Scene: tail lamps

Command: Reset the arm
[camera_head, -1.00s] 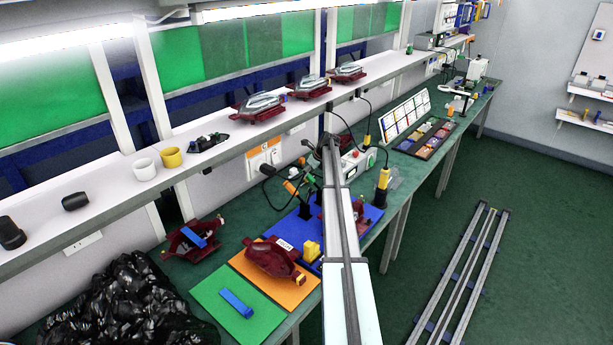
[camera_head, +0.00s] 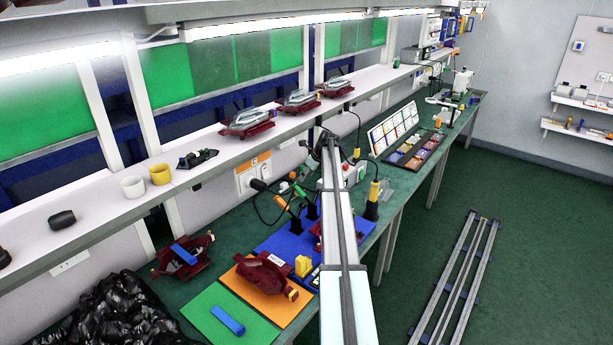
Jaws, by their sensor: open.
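My arm runs up the middle of the head view. My gripper (camera_head: 325,146) is the small dark shape at its far end, above the workbench and in front of the shelf; its fingers are hard to make out. It appears open, with nothing seen in it. A dark red lamp part (camera_head: 264,272) lies on an orange mat (camera_head: 293,310). Another red lamp part (camera_head: 185,257) with a blue piece lies to its left. My arm partly hides a further red part on the blue mat (camera_head: 281,240).
A long shelf (camera_head: 95,213) over the bench holds mugs and several lamp units. A green mat (camera_head: 208,305) with a blue block and black bags (camera_head: 112,318) are at the near left. Sockets and cables are behind my arm. Green floor at right has a metal rail (camera_head: 462,275).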

